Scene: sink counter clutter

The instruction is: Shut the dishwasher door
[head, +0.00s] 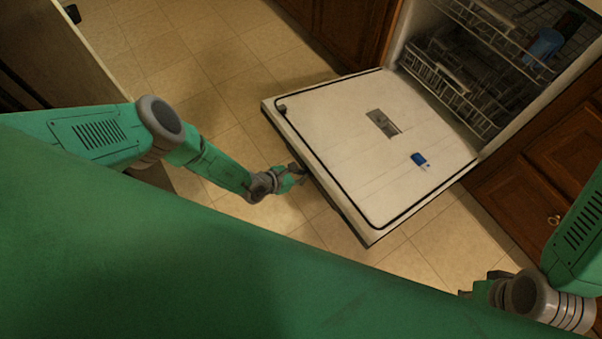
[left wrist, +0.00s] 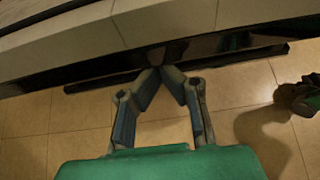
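The dishwasher door (head: 350,150) is folded down, lying roughly flat, with its white inner panel facing up in the head view. My left gripper (head: 300,172) is at the door's outer edge, near the middle of that edge. In the left wrist view its fingertips (left wrist: 168,70) come together against or just under the dark edge of the door (left wrist: 225,45). They look shut with nothing visible between them; exact contact is hard to tell. My right gripper (head: 470,293) shows only partly at the lower right, away from the door.
The dishwasher's racks (head: 455,85) sit inside the open cavity, with a blue cup (head: 544,44) in the upper one. A small blue item (head: 419,160) is on the door's inner panel. Wooden cabinets (head: 565,155) flank the dishwasher. Tiled floor (head: 215,70) is clear left of the door.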

